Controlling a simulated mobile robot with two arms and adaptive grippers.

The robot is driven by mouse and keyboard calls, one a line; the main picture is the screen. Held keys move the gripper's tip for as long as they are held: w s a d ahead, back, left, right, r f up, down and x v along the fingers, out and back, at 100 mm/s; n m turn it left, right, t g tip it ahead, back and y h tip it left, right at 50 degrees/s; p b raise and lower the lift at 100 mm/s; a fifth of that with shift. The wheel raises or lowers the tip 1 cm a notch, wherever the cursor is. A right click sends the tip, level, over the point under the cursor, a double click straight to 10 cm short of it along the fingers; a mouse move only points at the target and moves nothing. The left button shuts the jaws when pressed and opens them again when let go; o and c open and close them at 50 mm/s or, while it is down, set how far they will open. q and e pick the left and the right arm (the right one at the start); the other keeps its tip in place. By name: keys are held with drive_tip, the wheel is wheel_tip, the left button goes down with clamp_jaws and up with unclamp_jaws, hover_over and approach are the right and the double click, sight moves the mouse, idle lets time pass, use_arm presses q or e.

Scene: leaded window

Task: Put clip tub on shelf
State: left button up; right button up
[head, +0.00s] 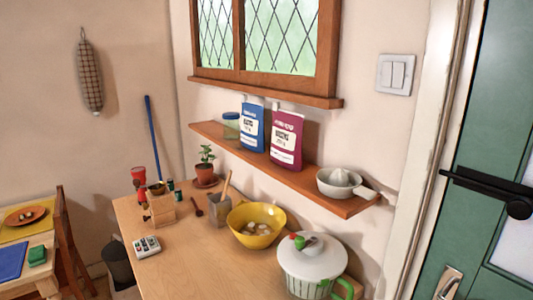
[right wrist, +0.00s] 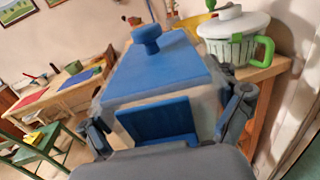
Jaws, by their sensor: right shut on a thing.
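The clip tub (right wrist: 158,75) fills the middle of the right wrist view. It has a blue lid with a round knob, a blue clip flap on the near side and a pale, see-through body. My right gripper (right wrist: 168,115) is shut on it, one finger at each side. The tub looks tilted in this view, and its underside is hidden. The wooden shelf (head: 310,182) runs along the wall below the window in the head view. Neither my right gripper nor the tub shows in the head view. My left gripper is in neither view.
On the shelf stand a lidded jar (head: 231,125), a blue bag (head: 252,128), a pink bag (head: 287,140) and a white juicer (head: 340,183). Bare shelf shows between pink bag and juicer. Below are a yellow bowl (head: 257,222) and a white-lidded salad spinner (head: 312,262).

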drive_tip(key=w+d+f+m+t+h, duration=0.1)
drive_tip(key=d+f+m+h, duration=0.2)
drive_tip(key=d, duration=0.8)
drive_tip(key=m+h, duration=0.2)
drive_tip(key=h, duration=0.2)
drive_tip(key=shift+d+t+h, duration=0.2)
drive_tip(key=shift+t+h, duration=0.2)
drive_tip(key=shift+w, duration=0.1)
